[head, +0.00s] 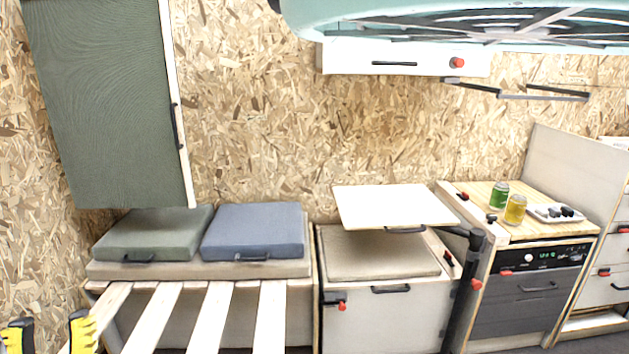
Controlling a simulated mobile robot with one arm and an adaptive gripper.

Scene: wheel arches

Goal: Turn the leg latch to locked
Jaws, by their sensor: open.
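A white tabletop (392,206) is held up by a dark jointed arm and a thick dark leg (462,300) at its right. A small red lever (476,285) sits on the side of this leg and looks like the leg latch; its exact setting is too small to tell. My gripper (51,335) is at the lower left corner, open and empty, with yellow ridged fingertips. It is far to the left of the leg and touches no latch.
Wooden slats (190,318) lie beside my gripper, below green and blue cushions (252,231). A white bench box (385,318) with another red latch (342,306) stands left of the leg. A kitchen unit (530,292) with cans stands right. A green cabinet door (105,105) hangs upper left.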

